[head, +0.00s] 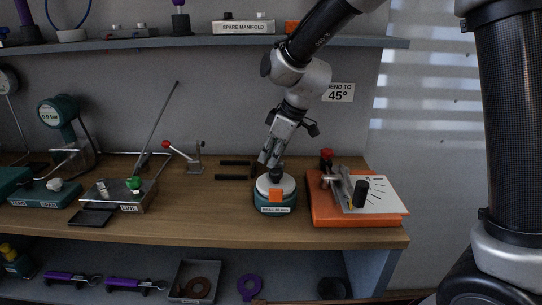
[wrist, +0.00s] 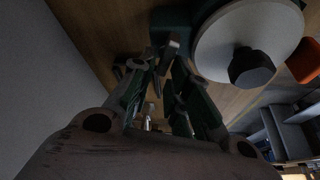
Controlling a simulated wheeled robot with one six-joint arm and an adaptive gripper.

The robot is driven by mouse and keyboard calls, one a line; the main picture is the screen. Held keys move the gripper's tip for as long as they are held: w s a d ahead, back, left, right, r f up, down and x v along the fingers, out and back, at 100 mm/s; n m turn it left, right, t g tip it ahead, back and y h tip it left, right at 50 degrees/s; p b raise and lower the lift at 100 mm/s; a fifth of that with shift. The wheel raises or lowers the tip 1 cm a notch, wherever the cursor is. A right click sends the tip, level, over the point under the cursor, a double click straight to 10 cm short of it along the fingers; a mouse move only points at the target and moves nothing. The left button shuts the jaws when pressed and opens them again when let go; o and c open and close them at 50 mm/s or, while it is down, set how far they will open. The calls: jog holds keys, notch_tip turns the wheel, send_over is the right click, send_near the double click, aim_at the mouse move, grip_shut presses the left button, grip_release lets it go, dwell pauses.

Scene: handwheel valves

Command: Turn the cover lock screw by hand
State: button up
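The round teal housing (head: 274,207) stands on the bench with a white round lid (head: 286,183) and an orange block on its front. In the wrist view the white lid (wrist: 222,45) carries a black knob (wrist: 252,68) and lies just right of my fingers. A small grey upright piece (wrist: 171,48), probably the cover lock screw, shows at my fingertips, beside the lid. My gripper (head: 264,163) points down at the rear left edge of the housing. Its fingers (wrist: 163,65) are close together around that piece; whether they press on it cannot be told.
An orange box (head: 340,215) with a white plate and black knob stands to the right. Two black bars (head: 235,170) lie behind and left. A lever fixture (head: 192,163) and a metal box with a long rod (head: 120,197) stand further left. A shelf (head: 130,44) runs above.

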grip_shut()
jog(key=shift+m, duration=0.3)
jog(key=m, duration=0.1)
jog(key=m+t+h, duration=0.1)
jog(key=m, duration=0.3)
jog(key=shift+w+d+t, duration=0.15)
jog(key=shift+w+t, duration=0.15)
jog(key=shift+t, duration=0.1)
jog(key=m, duration=0.1)
jog(key=m+h, duration=0.1)
jog(key=m, duration=0.1)
jog(key=m+h, duration=0.1)
jog(key=shift+w+d+m+t, duration=0.15)
jog(key=shift+d+m+t, duration=0.15)
jog(key=shift+t, duration=0.1)
jog(key=shift+d+m+h, duration=0.15)
jog(key=shift+m+h, duration=0.15)
jog(key=shift+m, duration=0.6)
jog(key=shift+d+m+h, duration=0.1)
jog(key=shift+m+h, duration=0.2)
jog(key=shift+m, duration=0.6)
